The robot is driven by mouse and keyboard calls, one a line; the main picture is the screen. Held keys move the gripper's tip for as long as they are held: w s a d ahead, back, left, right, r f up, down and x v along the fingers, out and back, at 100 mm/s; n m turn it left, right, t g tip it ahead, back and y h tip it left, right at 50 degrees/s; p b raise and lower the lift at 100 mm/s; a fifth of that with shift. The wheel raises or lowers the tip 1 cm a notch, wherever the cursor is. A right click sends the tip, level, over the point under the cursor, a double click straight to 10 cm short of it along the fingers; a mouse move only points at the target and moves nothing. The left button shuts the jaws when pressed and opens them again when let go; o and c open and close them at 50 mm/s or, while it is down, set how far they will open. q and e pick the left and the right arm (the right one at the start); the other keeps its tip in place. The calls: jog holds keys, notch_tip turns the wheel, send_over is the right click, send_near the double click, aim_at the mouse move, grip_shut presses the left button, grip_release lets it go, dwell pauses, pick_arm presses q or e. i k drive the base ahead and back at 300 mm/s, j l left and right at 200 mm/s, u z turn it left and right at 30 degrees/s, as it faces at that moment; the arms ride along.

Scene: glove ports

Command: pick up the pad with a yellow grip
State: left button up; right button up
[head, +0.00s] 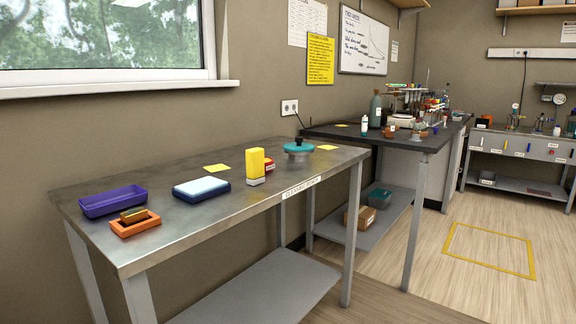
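A pale base shows under the grip. A small red object (269,165) is just behind it to the right, partly hidden by it; I cannot tell if they touch. Neither of my grippers is in view.
On the same table are a purple tray (113,203), an orange tray (149,226) with a brownish-yellow block (133,215), a blue-and-white block (202,188) and a teal-topped round object (299,147). A dark bench (345,133) adjoins at right. Floor at right is clear.

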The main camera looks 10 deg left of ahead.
aim_at(254, 157)
jog(key=i+l, duration=0.25)
jog(key=i, duration=0.2)
jog(key=i+l, duration=0.2)
jog(key=i, duration=0.2)
jog(key=i+l+z, duration=0.1)
jog(key=i+l, duration=0.15)
jog(key=i, duration=0.2)
